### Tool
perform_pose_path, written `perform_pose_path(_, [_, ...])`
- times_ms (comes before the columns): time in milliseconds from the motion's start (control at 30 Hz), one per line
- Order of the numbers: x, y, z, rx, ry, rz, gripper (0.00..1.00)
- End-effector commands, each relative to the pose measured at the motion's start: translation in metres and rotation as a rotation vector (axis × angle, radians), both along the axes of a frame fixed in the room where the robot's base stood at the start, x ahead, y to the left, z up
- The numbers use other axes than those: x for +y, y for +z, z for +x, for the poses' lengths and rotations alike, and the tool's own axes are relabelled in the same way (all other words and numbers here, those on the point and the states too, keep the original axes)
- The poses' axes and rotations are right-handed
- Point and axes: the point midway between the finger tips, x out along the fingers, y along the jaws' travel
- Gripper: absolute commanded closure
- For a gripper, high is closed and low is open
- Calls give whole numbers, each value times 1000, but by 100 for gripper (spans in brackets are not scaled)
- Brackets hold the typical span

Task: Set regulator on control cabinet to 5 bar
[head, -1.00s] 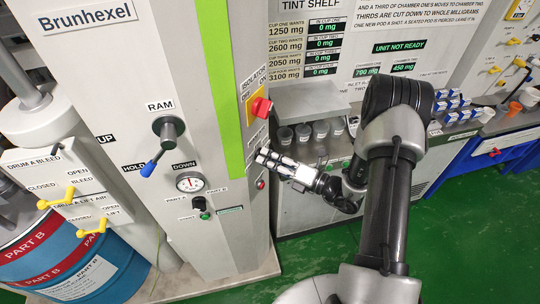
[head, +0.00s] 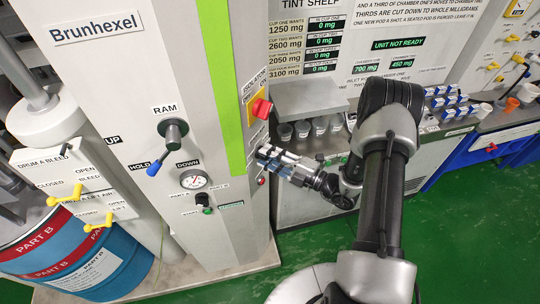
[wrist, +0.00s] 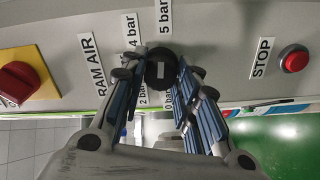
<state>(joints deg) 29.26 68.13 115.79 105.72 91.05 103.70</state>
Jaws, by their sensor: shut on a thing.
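The control cabinet (head: 130,110) is the tall grey column at the left of the head view. Its regulator is a small dark round knob (wrist: 160,72) with a pale mark, on the side face by the RAM AIR label. Labels for 0, 2, 4 and 5 bar surround it; which one the mark points to is not clear. My gripper (wrist: 158,80) is shut on the knob, with blue-padded fingers on both sides. In the head view my gripper (head: 262,154) reaches the cabinet's right side and hides the knob.
A red isolator knob on a yellow plate (head: 250,107) sits above my gripper; a red STOP button (wrist: 293,60) is on the other side. A gauge (head: 193,180) and ram lever (head: 172,130) are on the front face. The tint shelf (head: 305,97) stands behind. Green floor is clear at right.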

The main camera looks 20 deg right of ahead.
Motion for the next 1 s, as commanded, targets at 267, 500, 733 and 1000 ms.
perform_pose_path(267, [0,0,0,39,1,40,95])
perform_pose_path(500, [0,0,0,42,1,43,95])
perform_pose_path(733, [0,0,0,42,1,43,67])
perform_pose_path(1000, [0,0,0,42,0,42,51])
